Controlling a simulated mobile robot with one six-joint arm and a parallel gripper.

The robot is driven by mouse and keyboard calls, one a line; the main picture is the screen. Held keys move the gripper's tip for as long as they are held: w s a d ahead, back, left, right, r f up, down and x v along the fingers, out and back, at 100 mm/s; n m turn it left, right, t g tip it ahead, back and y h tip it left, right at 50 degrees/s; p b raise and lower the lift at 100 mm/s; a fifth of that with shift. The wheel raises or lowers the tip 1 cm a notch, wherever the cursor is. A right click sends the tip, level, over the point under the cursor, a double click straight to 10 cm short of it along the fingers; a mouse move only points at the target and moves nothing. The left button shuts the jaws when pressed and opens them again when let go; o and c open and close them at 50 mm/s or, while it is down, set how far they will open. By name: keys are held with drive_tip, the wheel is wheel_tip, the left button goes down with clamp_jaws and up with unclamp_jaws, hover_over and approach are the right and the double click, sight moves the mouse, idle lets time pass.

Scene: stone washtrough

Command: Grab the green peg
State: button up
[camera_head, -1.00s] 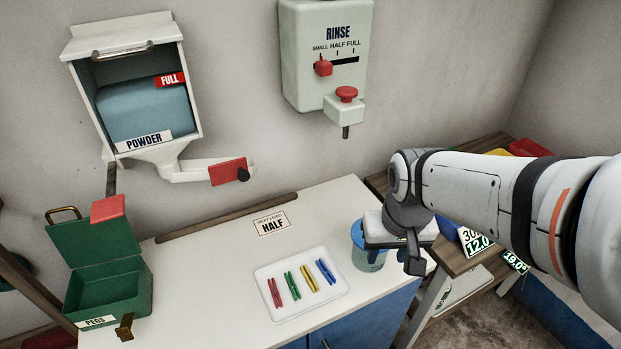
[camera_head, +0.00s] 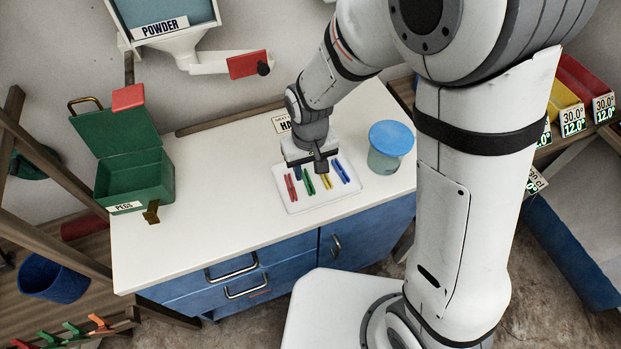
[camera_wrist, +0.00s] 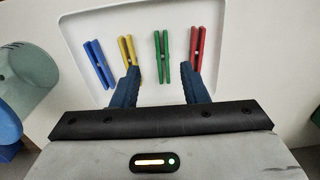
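The green peg (camera_head: 308,182) lies on a white tray (camera_head: 291,206) on the counter, between a red peg (camera_head: 291,188) and a yellow peg (camera_head: 326,180). A blue peg (camera_head: 341,171) lies beyond the yellow one. My gripper (camera_head: 308,168) is over the tray, its fingers pointing down. In the wrist view my gripper (camera_wrist: 160,78) is open and empty, with its two dark blue fingers apart. There the green peg (camera_wrist: 162,57) shows between the fingertips, a little ahead of them, and the yellow peg (camera_wrist: 130,58) is by the left finger.
A blue-lidded jar (camera_head: 388,153) stands right of the tray. An open green box (camera_head: 135,185) labelled PEGS stands at the counter's left. A powder dispenser's chute (camera_head: 215,62) hangs on the wall. The counter between box and tray is clear.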

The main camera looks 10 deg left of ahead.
sight(309, 182)
drive_tip(key=shift+a+f, duration=0.15)
drive_tip(key=shift+f, duration=1.95)
drive_tip(key=shift+c, duration=0.6)
clamp_jaws()
